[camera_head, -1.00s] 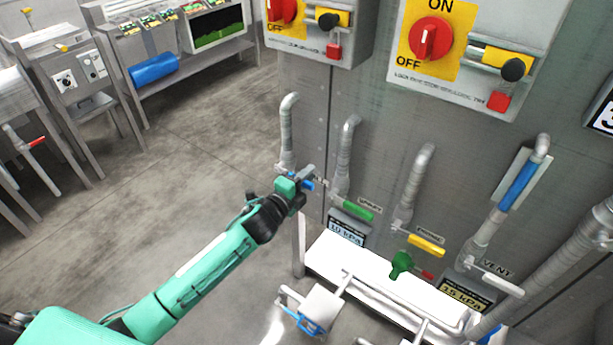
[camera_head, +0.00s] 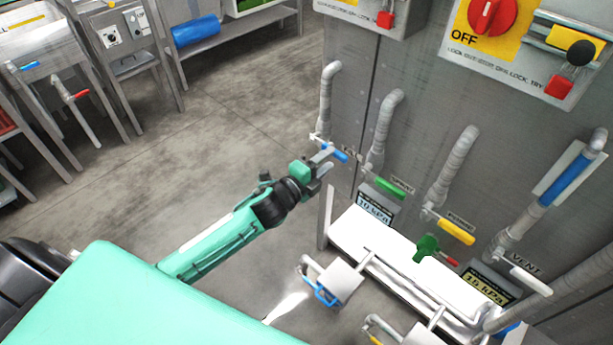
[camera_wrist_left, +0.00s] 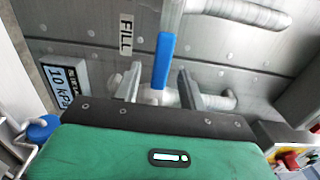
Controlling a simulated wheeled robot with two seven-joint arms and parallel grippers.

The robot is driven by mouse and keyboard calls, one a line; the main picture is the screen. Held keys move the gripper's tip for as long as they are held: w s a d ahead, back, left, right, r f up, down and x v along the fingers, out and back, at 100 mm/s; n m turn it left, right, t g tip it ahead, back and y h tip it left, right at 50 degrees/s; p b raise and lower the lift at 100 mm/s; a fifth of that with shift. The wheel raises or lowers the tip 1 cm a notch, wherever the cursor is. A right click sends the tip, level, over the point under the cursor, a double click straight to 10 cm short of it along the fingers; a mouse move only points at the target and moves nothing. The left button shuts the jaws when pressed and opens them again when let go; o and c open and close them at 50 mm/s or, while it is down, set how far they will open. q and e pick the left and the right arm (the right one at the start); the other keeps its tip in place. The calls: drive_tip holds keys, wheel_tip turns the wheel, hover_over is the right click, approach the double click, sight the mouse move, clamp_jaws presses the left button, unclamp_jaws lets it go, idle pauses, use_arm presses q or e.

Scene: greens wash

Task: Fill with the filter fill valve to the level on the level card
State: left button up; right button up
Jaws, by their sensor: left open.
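The fill valve has a blue lever (camera_head: 340,156) on a grey pipe at the left of the panel. In the left wrist view its blue lever (camera_wrist_left: 163,60) stands beside the FILL label (camera_wrist_left: 126,35). My left gripper (camera_head: 322,168) is open at the lever. In the wrist view the lever shows between and beyond the two fingertips (camera_wrist_left: 160,88); I cannot tell whether they touch it. A display reading 10 kPa (camera_head: 375,212) is below the valve. I cannot make out a level card or a water level. My right gripper is out of view.
Green (camera_head: 391,188), yellow (camera_head: 457,232) and white VENT (camera_head: 531,280) levers line the panel to the right. A second display reads 15 kPa (camera_head: 487,285). A white ledge (camera_head: 385,243) with pipework juts out below. Open floor (camera_head: 220,130) lies to the left.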

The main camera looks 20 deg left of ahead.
use_arm(q)
drive_tip(key=v, duration=0.7)
drive_tip(key=shift+s, duration=0.25)
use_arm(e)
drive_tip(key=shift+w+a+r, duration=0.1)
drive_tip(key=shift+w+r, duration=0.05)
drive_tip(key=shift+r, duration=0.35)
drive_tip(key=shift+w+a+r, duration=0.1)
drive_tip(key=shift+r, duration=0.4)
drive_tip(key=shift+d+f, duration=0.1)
